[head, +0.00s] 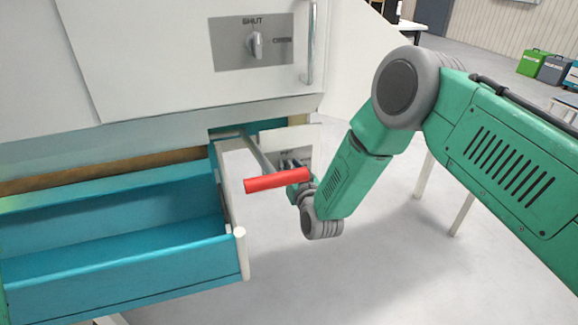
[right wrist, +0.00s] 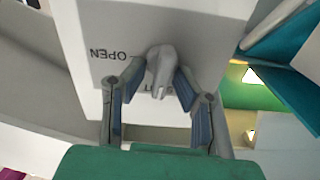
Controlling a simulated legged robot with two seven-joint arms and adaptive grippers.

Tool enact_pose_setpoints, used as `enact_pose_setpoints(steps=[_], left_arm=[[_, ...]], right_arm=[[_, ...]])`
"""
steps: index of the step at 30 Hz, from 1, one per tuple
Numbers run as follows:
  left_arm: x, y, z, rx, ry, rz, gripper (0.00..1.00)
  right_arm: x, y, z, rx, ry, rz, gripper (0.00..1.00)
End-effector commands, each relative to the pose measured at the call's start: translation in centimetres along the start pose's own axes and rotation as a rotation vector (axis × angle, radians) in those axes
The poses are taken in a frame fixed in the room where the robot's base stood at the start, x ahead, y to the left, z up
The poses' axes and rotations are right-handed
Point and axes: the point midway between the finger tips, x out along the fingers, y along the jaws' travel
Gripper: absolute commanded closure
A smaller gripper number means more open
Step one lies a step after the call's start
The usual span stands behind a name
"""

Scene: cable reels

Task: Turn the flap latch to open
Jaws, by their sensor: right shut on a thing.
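The latch knob (right wrist: 161,70) is a grey tapered handle on a grey plate (right wrist: 105,40) fixed to a white panel (right wrist: 195,8). The plate shows upside down in the right wrist view, with OPEN beside the knob and another word partly covered by the knob's tip, toward which the knob points. My right gripper (right wrist: 160,82) is shut on the knob, with one finger on each side. In the head view the right gripper (head: 299,170) is partly hidden behind a red handle, at a small lower plate (head: 296,146). My left gripper is not in view.
The red handle (head: 277,181) on a metal rod sticks out close before my right gripper. An open blue drawer (head: 130,290) is at the left. A second knob (head: 255,44) with SHUT and OPEN labels is on the cabinet door above. Free floor lies below my right arm.

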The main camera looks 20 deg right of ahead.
Motion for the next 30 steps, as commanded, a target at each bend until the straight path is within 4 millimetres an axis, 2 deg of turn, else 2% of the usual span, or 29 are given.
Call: enact_pose_setpoints(steps=[16, 30], left_arm=[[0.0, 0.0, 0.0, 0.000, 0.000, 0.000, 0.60], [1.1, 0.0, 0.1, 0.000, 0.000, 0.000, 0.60]], right_arm=[[0.0, 0.6, 0.3, 0.482, -0.002, 0.002, 1.00], [-0.1, 1.0, 0.8, 0.928, -0.004, 0.004, 1.00]])
